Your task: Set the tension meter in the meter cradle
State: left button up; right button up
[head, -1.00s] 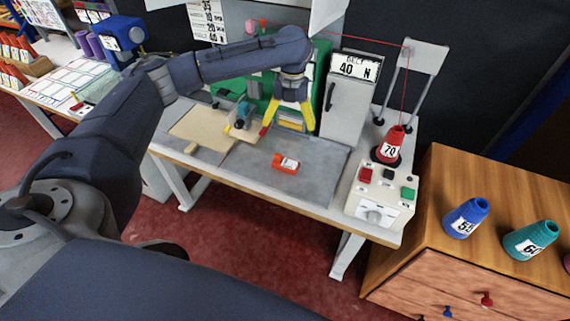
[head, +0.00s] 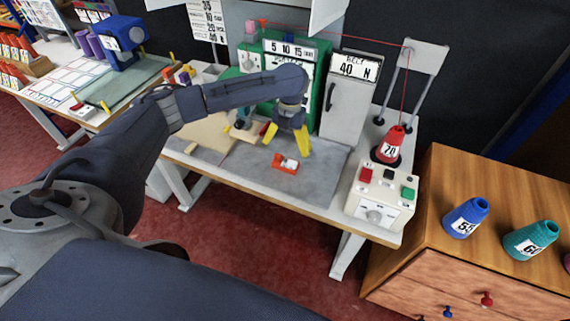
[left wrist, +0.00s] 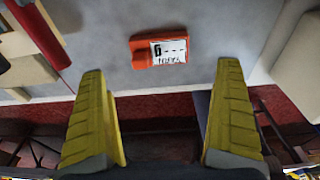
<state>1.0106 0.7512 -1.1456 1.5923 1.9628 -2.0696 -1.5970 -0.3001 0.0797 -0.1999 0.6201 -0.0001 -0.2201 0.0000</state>
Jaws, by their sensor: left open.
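The tension meter (head: 285,164) is a small orange box with a white face, lying on the grey work surface of the bench. It also shows in the left wrist view (left wrist: 160,50), face towards the camera, beyond the fingertips. My left gripper (head: 286,146) has yellow fingers, spread open and empty, just behind and above the meter in the head view. In the left wrist view its fingers (left wrist: 160,90) stand wide apart, with the meter ahead between their lines and not touched. I cannot pick out the meter cradle with certainty. My right gripper is not in view.
A red cone marked 70 (head: 391,146) and a control box (head: 382,197) stand at the bench's right. A grey cabinet (head: 345,110) and a green machine stand behind. A pale board (head: 205,135) lies left. The grey surface around the meter is mostly clear.

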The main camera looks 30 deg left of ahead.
aim_at(286, 162)
pick_arm(q)
jog(key=shift+s+f, duration=0.25)
jog(key=shift+f, duration=1.85)
jog(key=shift+s+f, duration=0.2)
jog(key=shift+f, duration=1.9)
jog(key=shift+c, duration=0.2)
jog(key=shift+r, duration=0.15)
jog(key=c, duration=1.2)
